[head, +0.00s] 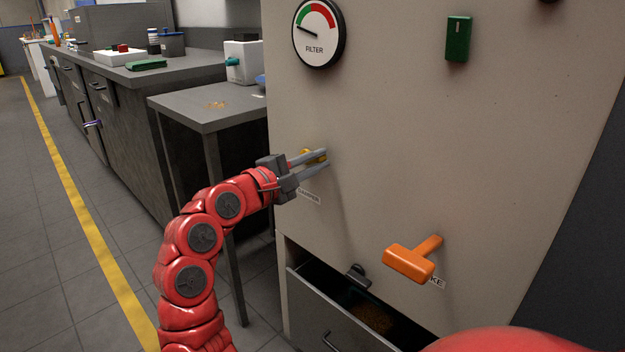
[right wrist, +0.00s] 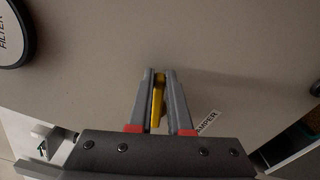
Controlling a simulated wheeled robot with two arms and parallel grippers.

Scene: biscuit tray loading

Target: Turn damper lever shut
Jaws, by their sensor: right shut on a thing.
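The damper lever (head: 318,156) is a small yellow handle on the beige cabinet front, partly hidden by my fingers in the head view. My right gripper (head: 310,162) reaches it from the left and is shut on it. In the right wrist view the yellow lever (right wrist: 157,102) stands lengthwise between the two grey fingers of my right gripper (right wrist: 158,95). A label ending in "AMPER" (right wrist: 208,122) sits beside the fingers there. The lever's pivot is mostly hidden. My left gripper is not in view.
Below right, an orange T-handle (head: 410,262) sticks out from the cabinet (head: 450,140). An open drawer (head: 330,318) juts out at the bottom. A round filter gauge (head: 318,33) and a green switch (head: 458,39) are above. A grey side table (head: 205,108) stands left.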

